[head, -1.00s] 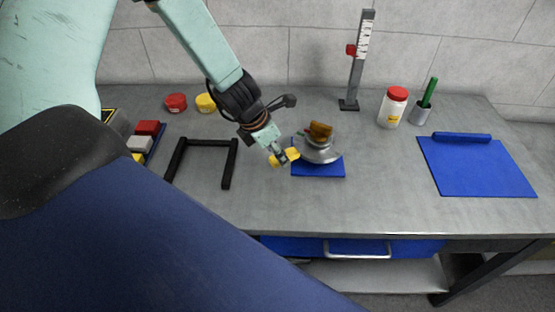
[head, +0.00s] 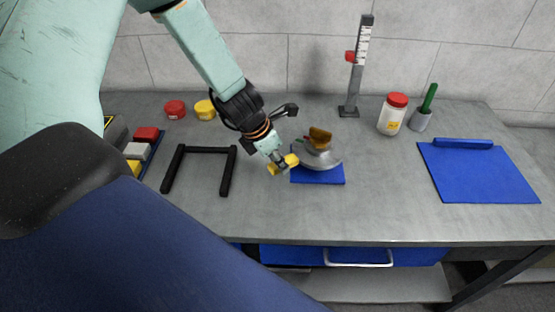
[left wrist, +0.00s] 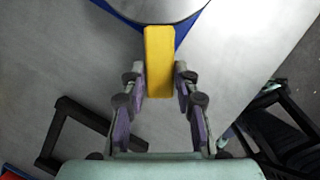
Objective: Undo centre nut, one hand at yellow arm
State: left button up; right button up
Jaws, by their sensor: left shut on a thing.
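The hub device (head: 322,158) is a grey metal disc standing on a blue base plate (head: 318,178). A brown-orange piece (head: 319,136) sits on its top; I cannot make out the centre nut. The yellow arm (head: 281,166) sticks out from the device's left side. My left gripper (head: 280,161) is shut on the yellow arm near its outer end. In the left wrist view the yellow arm (left wrist: 159,62) lies between the two fingers and reaches to the disc (left wrist: 160,8). My right gripper is not in view.
A black U-shaped frame (head: 207,150) lies left of my gripper. Red (head: 175,109) and yellow (head: 205,109) lidded tins, a scaled stand (head: 356,75), a red-lidded jar (head: 392,114) and a grey cup (head: 420,119) stand behind. A blue mat (head: 477,174) lies right. The front middle is clear.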

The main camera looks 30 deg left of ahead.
pick_arm(q)
grip_shut()
